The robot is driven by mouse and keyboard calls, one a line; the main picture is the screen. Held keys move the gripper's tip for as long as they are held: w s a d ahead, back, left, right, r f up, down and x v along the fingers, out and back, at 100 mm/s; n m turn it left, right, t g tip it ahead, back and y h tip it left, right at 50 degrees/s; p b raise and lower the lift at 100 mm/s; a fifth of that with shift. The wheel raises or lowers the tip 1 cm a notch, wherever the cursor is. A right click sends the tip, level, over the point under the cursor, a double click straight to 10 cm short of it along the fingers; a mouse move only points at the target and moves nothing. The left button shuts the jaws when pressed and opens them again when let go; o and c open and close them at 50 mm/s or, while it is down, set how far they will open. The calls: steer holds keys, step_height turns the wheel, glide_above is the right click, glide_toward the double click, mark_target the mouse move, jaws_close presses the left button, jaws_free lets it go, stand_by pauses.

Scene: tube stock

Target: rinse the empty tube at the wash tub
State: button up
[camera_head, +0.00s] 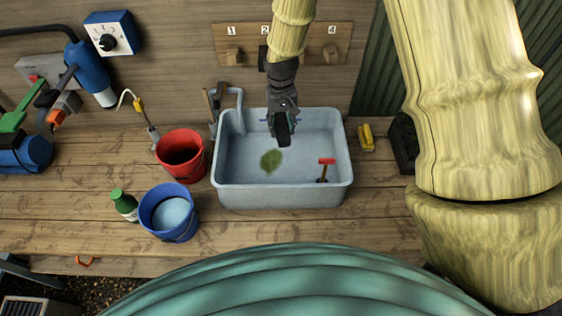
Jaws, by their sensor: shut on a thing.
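The wash tub (285,197) is a pale grey-blue basin on the wooden bench, near the middle of the head view. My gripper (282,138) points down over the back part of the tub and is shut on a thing. Small blue bits show on both sides of the gripper, but the jaws hide most of what they hold. I cannot make out whether it is the empty tube. A green leaf-like patch (271,161) and a red-topped tool (326,169) are inside the tub. A grey tap (234,92) stands at the tub's back left corner.
A red bucket (181,157) and a blue bucket (169,213) stand left of the tub, with a green-capped bottle (123,204) beside them. A yellow item (367,138) lies to the right. A numbered peg board (285,45) is behind.

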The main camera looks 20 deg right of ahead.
mark_target(281, 125)
steer(key=shift+r, duration=0.1)
steer(key=shift+r, duration=1.9)
